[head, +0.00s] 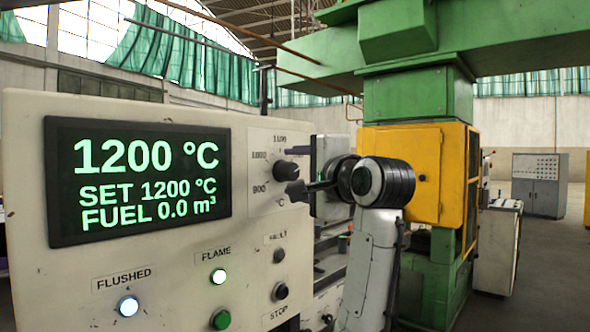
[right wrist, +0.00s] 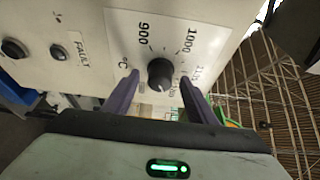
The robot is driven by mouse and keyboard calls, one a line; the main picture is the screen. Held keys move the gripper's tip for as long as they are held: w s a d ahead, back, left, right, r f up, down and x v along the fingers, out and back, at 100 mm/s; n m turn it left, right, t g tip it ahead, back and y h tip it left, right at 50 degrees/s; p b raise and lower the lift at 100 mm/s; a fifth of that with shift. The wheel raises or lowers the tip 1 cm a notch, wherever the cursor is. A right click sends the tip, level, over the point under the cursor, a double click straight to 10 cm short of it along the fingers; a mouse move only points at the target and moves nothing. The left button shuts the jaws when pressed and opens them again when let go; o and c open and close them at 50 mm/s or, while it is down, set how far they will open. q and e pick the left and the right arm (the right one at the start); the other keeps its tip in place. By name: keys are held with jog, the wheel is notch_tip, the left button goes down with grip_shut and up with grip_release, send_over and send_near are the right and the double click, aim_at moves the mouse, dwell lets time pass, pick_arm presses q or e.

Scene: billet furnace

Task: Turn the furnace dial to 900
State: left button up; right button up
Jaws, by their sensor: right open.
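The furnace dial (head: 286,171) is a dark round knob on a pale scale plate at the right of the control panel. The display (head: 140,178) reads 1200 °C, SET 1200 °C and FUEL 0.0 m³. My right gripper (head: 298,189) is just in front of the dial, at its lower right in the head view. In the right wrist view the dial (right wrist: 160,73) shows between the two spread fingers of my right gripper (right wrist: 159,82), with a gap on each side. The 900 and 1000 marks are readable there. The knob's pointer is hard to make out. My left gripper is out of view.
Below the display are a lit FLUSHED lamp (head: 128,306), a lit FLAME lamp (head: 218,276) and a green button (head: 221,319). Dark knobs by the FAULT and STOP labels sit under the dial. A green and yellow machine (head: 418,170) stands behind my right arm.

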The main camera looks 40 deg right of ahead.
jog(key=shift+w, duration=0.15)
jog(key=c, duration=1.1)
jog(key=shift+o, duration=0.2)
jog(key=shift+f, duration=0.1)
